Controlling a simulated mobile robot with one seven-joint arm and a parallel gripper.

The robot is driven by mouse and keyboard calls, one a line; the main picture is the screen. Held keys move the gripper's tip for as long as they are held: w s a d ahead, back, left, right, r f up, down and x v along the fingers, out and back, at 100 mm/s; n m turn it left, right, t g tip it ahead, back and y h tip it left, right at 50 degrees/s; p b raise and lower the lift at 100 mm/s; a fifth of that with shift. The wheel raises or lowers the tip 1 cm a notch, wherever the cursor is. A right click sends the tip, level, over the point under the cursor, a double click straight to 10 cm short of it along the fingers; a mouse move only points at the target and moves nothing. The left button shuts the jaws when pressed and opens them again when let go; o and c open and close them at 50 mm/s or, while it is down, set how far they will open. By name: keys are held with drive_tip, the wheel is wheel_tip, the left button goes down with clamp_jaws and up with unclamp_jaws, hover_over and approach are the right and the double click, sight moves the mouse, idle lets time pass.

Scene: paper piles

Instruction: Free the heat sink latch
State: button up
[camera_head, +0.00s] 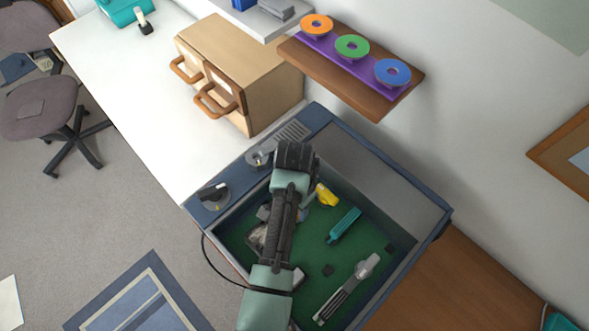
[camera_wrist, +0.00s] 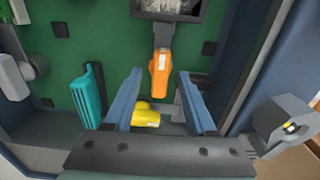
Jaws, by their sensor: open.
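An orange lever (camera_wrist: 160,72), which looks like the heat sink latch, runs down from a dark-framed grey block (camera_wrist: 168,8), likely the heat sink, at the top of the wrist view. My gripper (camera_wrist: 159,80) is open, its two blue-grey fingers apart on either side of the lever's lower part. I cannot tell how far above the lever the fingertips are. A yellow piece (camera_wrist: 146,116) lies between the fingers, nearer the palm. In the head view my arm covers the lever and my fingertips, and a grey block (camera_head: 257,238) shows partly beside the arm.
The open blue case (camera_head: 440,213) has a green floor and raised walls around my gripper. Inside are a teal piece (camera_head: 344,225) and a long silver part (camera_head: 347,291). A wooden drawer box (camera_head: 255,60) and a shelf with coloured discs (camera_head: 413,88) stand behind.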

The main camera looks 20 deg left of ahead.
drive_tip(key=shift+f, duration=0.45)
clamp_jaws()
